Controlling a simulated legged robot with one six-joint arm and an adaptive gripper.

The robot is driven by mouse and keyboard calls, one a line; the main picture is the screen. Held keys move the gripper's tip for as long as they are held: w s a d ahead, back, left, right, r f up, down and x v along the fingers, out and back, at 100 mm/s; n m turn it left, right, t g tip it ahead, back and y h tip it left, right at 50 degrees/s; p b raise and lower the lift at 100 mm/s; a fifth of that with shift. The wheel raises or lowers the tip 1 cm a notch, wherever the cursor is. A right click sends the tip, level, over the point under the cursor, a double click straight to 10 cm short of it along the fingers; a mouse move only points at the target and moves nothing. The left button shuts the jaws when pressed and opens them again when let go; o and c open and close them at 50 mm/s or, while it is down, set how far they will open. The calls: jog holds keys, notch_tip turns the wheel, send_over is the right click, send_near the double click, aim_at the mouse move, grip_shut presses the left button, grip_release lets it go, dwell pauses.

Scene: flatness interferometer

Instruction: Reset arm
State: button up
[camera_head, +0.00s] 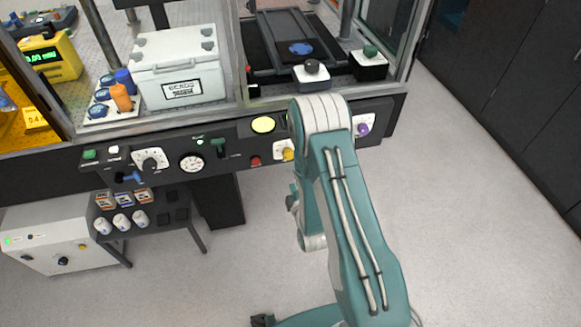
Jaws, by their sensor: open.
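My arm, teal with white joints, rises from the bottom right and bends in front of the bench. Its far links fold back down toward the floor side. My gripper (263,320) shows only as a small dark part at the bottom edge, left of the teal wrist. It is open, and nothing shows in it. Most of it is cut off by the frame. It is over bare floor, apart from the bench and its controls.
The bench's front panel (115,168) carries knobs, a gauge (192,162) and buttons. A white box (180,68) stands on the bench. A low black table (165,222) with several small items and a white unit (62,240) stand left. Dark cabinets (520,90) line the right. Floor between is clear.

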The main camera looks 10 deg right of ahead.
jog(key=shift+s, duration=0.8)
notch_tip(320, 180, up, 19)
jog(key=w+m+g, duration=0.1)
jog(key=m+g, duration=0.5)
jog(key=m, duration=0.2)
jog(key=s+r+m+g, duration=0.2)
jog(key=s+r, duration=0.2)
jog(key=s, duration=0.4)
jog(key=s+r+m+g, duration=0.2)
jog(key=s+r+m, duration=0.1)
jog(key=s, duration=0.6)
jog(key=s+r+m+g, duration=0.2)
jog(key=s+r, duration=0.3)
jog(key=s, duration=0.3)
jog(key=shift+s+d+r+m, duration=0.25)
jog(key=shift+s+r+m, duration=0.1)
jog(key=shift+m, duration=0.35)
dwell(0.6)
